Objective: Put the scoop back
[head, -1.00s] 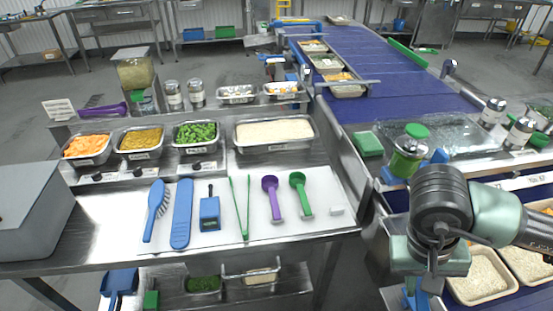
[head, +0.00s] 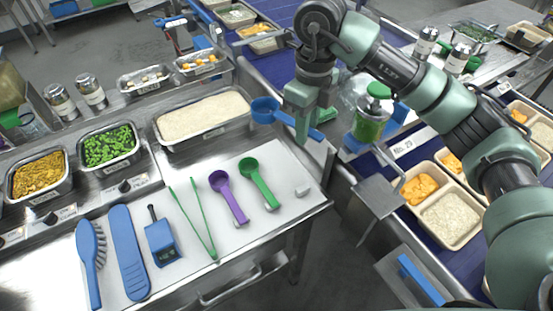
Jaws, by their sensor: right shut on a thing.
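A blue scoop (head: 265,109) is held in my right gripper (head: 303,128), which is shut on its handle. Its round cup points left, beside the right end of the rice pan (head: 203,115), above the bench's right edge. My right arm reaches in from the right. My left gripper is not in view.
Green tongs (head: 194,220), a blue timer-like device (head: 161,240), a long blue tool (head: 129,250) and a blue brush (head: 90,255) lie left of the scoops. A green-lidded jar (head: 370,120) stands right of the gripper. Food trays (head: 452,215) sit at right.

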